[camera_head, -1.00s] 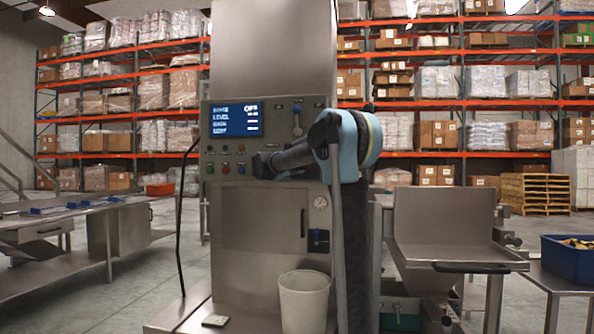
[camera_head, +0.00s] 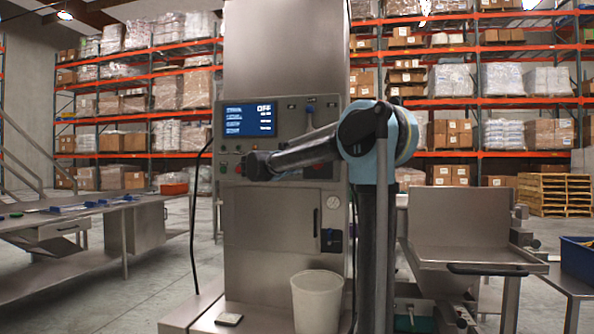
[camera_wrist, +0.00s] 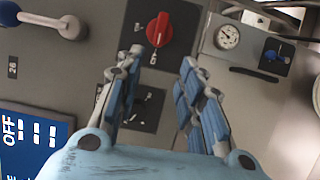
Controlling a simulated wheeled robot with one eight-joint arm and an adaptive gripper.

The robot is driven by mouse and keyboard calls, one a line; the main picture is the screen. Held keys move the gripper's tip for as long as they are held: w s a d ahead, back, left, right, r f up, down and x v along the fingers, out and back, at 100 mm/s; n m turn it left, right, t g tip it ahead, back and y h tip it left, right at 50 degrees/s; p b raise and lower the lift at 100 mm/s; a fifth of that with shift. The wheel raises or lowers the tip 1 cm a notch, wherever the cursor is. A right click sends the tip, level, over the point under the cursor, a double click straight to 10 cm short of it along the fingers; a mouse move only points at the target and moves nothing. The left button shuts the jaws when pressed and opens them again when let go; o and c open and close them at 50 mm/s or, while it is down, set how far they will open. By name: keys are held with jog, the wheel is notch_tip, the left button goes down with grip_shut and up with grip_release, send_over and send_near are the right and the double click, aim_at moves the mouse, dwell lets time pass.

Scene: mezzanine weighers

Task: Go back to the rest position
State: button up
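My gripper (camera_wrist: 163,57) is open and empty in the wrist view, its two blue-padded fingers apart. It faces the weigher's grey control panel (camera_wrist: 60,75); a red rotary knob (camera_wrist: 159,29) shows beyond the gap between the fingertips. I see no contact with the knob. In the head view my gripper (camera_head: 256,166) is a dark shape in front of the lower left of the control panel (camera_head: 291,112), with my arm reaching leftward across it. The arm hides part of the panel's lower controls. The screen (camera_head: 248,119) reads OFF.
A pale bin (camera_head: 317,302) stands at the weigher's base. A steel bench (camera_head: 75,213) is on the left; a steel hopper tray (camera_head: 470,240) and a blue crate (camera_head: 577,258) are on the right. A black cable (camera_head: 193,230) hangs left of the weigher. Open floor lies behind.

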dwell(0.3)
jog(key=s+d+f+m+g+y, duration=0.2)
jog(key=s+d+f+m+g, duration=0.15)
jog(key=s+d+f, duration=0.6)
jog(key=s+d+f+m+g+y, duration=0.15)
jog(key=s+d+f+g, duration=0.4)
jog(key=s+f, duration=0.7)
jog(key=s+a+f+m+g+y, duration=0.1)
jog(key=s+f+y, duration=0.3)
jog(key=s+f, duration=0.9)
jog(key=s+a+f+m+g+y, duration=0.1)
jog(key=s+a+f+m+y, duration=0.2)
jog(key=s+f, duration=1)
jog(key=shift+s+a+f+m+g+y, duration=0.2)
jog(key=shift+s+f+m+g+y, duration=0.15)
jog(key=shift+s+y, duration=0.2)
